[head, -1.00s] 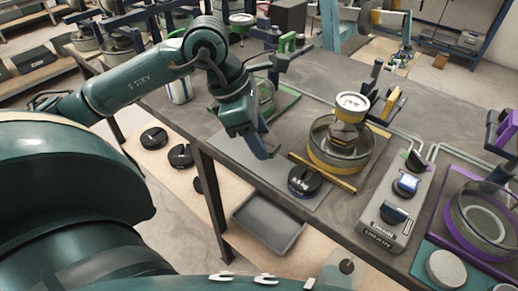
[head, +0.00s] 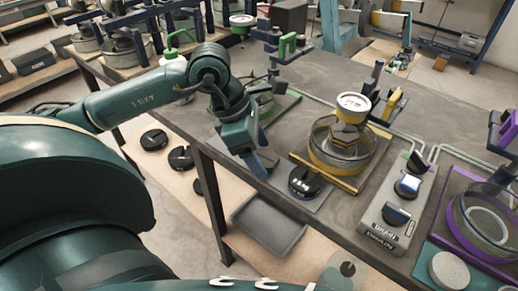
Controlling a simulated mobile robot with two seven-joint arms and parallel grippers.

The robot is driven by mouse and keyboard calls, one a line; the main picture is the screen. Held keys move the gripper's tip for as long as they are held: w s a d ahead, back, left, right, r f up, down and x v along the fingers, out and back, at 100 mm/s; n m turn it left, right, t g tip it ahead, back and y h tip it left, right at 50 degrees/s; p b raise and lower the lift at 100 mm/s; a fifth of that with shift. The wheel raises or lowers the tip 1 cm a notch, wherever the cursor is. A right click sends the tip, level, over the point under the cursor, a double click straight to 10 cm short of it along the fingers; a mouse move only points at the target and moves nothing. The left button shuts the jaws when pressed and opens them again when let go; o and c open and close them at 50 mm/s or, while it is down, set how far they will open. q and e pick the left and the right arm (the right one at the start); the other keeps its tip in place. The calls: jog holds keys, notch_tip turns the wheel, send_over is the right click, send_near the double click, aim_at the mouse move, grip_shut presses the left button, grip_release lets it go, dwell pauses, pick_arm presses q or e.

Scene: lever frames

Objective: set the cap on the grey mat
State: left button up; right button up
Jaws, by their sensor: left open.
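A grey mat (head: 281,164) lies on the near edge of the bench, partly hidden by my left arm. My left gripper (head: 259,170) points down over the mat's near left part, with its jaws open; no held thing shows. A black disc (head: 305,182) with white marks sits on the mat, to the right of the gripper and apart from it. I cannot tell for sure which thing is the cap. A pale round disc (head: 449,270) rests on a teal mat at the lower right. My right gripper is not in view.
A yellow-based frame (head: 325,172) with a glass ring and dial stands right of the gripper. A grey control box (head: 398,212) and a purple frame (head: 459,222) stand farther right. A grey tray (head: 269,224) and black discs (head: 181,158) lie lower, below the bench edge.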

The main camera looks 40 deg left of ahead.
pick_arm(q)
jog(key=shift+r, duration=0.25)
jog(key=v, duration=1.2)
jog(key=shift+p, duration=0.4)
